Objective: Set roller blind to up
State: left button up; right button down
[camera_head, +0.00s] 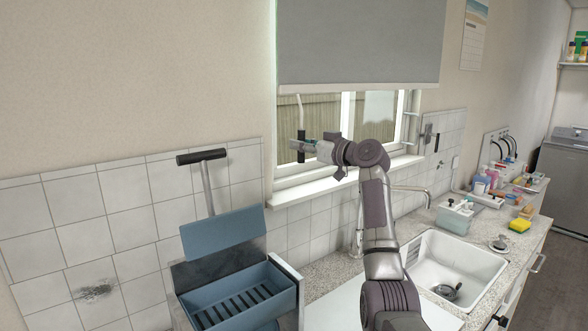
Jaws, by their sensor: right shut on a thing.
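The grey roller blind (362,45) hangs over the upper part of the window, with its bottom edge partway down the opening. A thin pull (300,108) with a dark lower end hangs below the blind's left side. My right gripper (303,145) is at this dark lower end, shut on it. My right arm reaches in from the bottom of the view. The fingers partly hide the pull's handle. My left gripper is not in view.
The window sill (318,190) runs under the window, close below my right gripper. A blue bin with a T-shaped handle (201,156) stands at lower left. A white sink (455,262) and a cluttered counter lie to the right.

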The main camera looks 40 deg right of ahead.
notch_tip(320, 180, up, 16)
jog(key=p, duration=0.7)
jog(key=shift+s+p, duration=0.1)
jog(key=shift+p, duration=0.3)
jog(key=shift+r, duration=0.45)
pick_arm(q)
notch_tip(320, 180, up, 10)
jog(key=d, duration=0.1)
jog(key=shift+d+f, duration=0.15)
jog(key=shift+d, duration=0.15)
pick_arm(e)
jog(key=shift+d+r, duration=0.1)
jog(key=shift+r, duration=0.05)
jog(key=shift+s, duration=0.1)
jog(key=c, duration=1.2)
grip_release()
jog(key=shift+o, duration=0.9)
jog(key=shift+w+f, duration=0.2)
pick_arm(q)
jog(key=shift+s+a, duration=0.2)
pick_arm(e)
jog(key=shift+s, duration=0.1)
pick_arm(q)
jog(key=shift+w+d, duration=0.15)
pick_arm(e)
jog(key=s, duration=1.1)
jog(key=shift+s+d, duration=0.4)
